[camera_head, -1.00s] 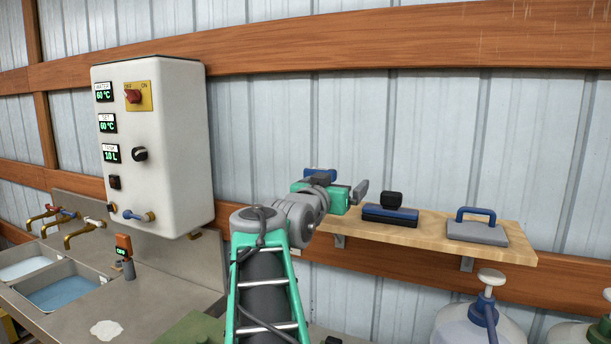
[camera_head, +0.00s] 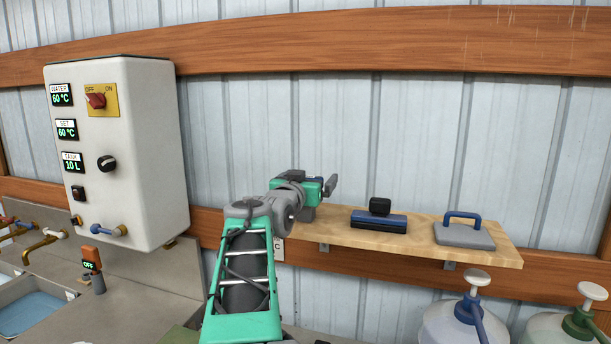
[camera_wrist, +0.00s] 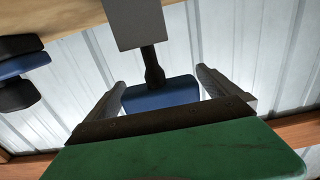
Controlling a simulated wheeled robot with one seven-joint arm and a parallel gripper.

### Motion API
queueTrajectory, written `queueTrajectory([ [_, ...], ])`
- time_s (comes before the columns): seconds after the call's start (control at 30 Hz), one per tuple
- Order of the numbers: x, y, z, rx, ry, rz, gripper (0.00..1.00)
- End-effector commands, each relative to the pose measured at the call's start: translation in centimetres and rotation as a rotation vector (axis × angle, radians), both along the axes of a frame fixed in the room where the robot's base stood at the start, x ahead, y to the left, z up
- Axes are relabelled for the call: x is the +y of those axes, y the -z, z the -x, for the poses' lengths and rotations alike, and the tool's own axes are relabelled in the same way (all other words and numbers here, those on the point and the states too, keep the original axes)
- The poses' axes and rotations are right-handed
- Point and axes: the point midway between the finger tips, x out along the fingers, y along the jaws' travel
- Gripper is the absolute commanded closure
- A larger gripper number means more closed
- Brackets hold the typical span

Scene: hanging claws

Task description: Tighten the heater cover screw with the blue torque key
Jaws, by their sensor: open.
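My gripper (camera_head: 331,186) reaches over the left end of the wooden shelf in the head view. In the wrist view my gripper (camera_wrist: 161,80) is open, its fingers spread. A blue handle (camera_wrist: 158,97) with a dark shaft shows between the fingers; it looks like the torque key. The white heater box (camera_head: 130,165) hangs at left. I cannot make out its cover screw.
The wooden shelf (camera_head: 350,236) also holds a dark blue-and-black tool (camera_head: 379,220) and a grey plate with a blue handle (camera_head: 464,236). Pump bottles (camera_head: 468,320) stand below right. A sink (camera_head: 30,305) and taps are at lower left.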

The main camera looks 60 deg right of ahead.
Motion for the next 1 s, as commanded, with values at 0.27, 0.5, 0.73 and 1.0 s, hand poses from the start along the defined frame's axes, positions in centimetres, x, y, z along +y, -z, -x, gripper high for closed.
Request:
queueTrajectory([
  [0.27, -0.35, 0.1, -0.19, 0.0, -0.002, 0.001, 0.02],
  [0.5, -0.33, 0.11, -0.17, 0.0, -0.002, 0.001, 0.22],
  [0.73, -0.32, 0.09, -0.17, 0.0, -0.002, 0.001, 0.41],
  [1.0, -0.32, 0.08, -0.17, 0.0, -0.002, 0.001, 0.63],
])
